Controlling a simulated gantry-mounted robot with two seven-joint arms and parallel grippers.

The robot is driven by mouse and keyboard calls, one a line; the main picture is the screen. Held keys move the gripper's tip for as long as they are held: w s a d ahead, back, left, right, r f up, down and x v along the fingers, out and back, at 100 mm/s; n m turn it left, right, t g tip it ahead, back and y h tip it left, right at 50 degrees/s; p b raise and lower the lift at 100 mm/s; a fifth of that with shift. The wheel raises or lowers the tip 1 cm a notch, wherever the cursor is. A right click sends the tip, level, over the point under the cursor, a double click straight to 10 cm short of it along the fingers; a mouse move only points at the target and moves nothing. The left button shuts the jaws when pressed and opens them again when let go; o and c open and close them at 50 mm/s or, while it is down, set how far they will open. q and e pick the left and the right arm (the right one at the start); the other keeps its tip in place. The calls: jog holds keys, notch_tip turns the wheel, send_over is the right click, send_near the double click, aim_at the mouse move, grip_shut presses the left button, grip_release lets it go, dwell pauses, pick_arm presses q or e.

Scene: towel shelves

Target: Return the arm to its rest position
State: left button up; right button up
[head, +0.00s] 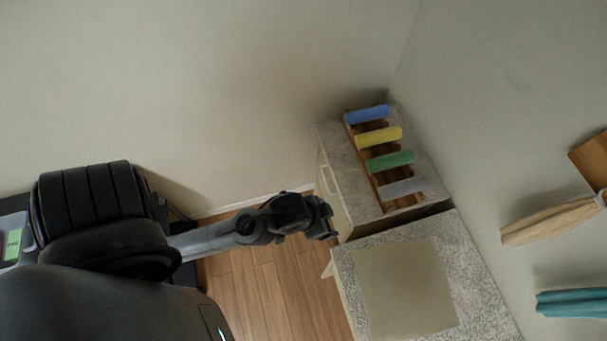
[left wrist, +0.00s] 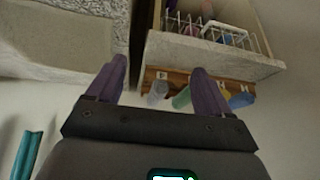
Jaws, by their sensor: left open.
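My left arm reaches in from the left in the head view. Its gripper (head: 328,221) is over the floor at the left side of the cabinets. In the left wrist view the same gripper (left wrist: 160,66) has its two purple fingers spread apart, with nothing between them. My right gripper is not in view.
A speckled cabinet (head: 340,158) bears a wooden rack with blue (head: 367,114), yellow (head: 379,136), green (head: 391,160) and grey (head: 403,187) rolls. A nearer speckled counter (head: 478,272) has a beige panel. Tan (head: 550,220) and teal (head: 572,303) cloths hang on the right wall. A wire basket (left wrist: 212,30) shows in the wrist view.

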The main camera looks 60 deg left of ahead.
pick_arm(q)
jog(key=s+a+g, duration=0.2)
jog(key=s, duration=0.3)
jog(key=shift+s+r, duration=0.4)
jog(key=shift+r, duration=0.05)
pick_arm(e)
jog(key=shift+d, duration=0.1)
pick_arm(q)
jog(key=shift+r, duration=0.1)
